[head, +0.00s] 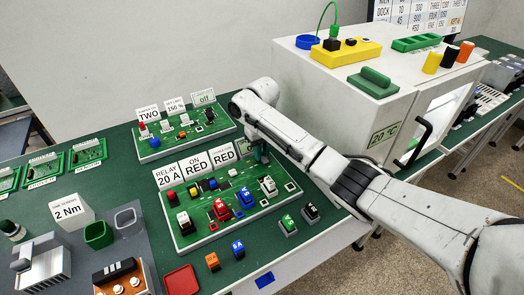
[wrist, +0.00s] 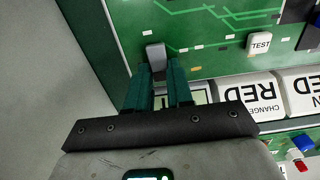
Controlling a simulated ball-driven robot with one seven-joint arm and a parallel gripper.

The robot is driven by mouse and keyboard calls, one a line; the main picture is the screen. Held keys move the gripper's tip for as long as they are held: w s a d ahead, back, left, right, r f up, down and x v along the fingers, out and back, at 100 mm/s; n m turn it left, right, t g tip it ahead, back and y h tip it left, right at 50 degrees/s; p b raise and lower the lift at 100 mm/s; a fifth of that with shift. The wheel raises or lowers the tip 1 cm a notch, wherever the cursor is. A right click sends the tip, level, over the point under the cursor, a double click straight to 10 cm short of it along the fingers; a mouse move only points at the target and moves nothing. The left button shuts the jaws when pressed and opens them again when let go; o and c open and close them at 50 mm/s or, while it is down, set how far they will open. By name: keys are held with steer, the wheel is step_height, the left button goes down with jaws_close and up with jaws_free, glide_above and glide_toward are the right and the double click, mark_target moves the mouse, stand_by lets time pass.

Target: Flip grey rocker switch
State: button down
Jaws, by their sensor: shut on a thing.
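The grey rocker switch (wrist: 155,54) sits near the edge of the green circuit board (wrist: 205,40), at the tips of my gripper's two dark green fingers. My gripper (wrist: 160,72) is shut on the switch, with the fingers on either side of its lower part. In the head view my gripper (head: 261,155) reaches down at the back right corner of the front board (head: 205,228), beside the "CHANGED RED" sign (head: 222,152). The switch is hidden there behind my gripper and arm.
Signs reading "RELAY 20 A" (head: 168,177) and "ON RED" (head: 195,163) stand along the board's back edge. Several coloured blocks stand on the board. A white "TEST" button (wrist: 260,42) is right of the switch. A large white cabinet (head: 330,85) stands behind my arm.

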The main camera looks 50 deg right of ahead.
steer(key=shift+w, duration=0.1)
steer(key=shift+w+f+g, duration=0.1)
steer(key=shift+w+g, duration=0.05)
steer(key=shift+g, duration=0.65)
steer(key=shift+y+b, duration=0.3)
steer(key=shift+b, duration=0.1)
steer(key=shift+d, duration=0.1)
steer(key=c, duration=1)
jaws_free()
step_height(320, 180, up, 11)
steer(key=w+p, duration=0.1)
steer(key=w, duration=0.1)
steer(key=shift+d+f, duration=0.15)
steer(key=shift+d, duration=0.1)
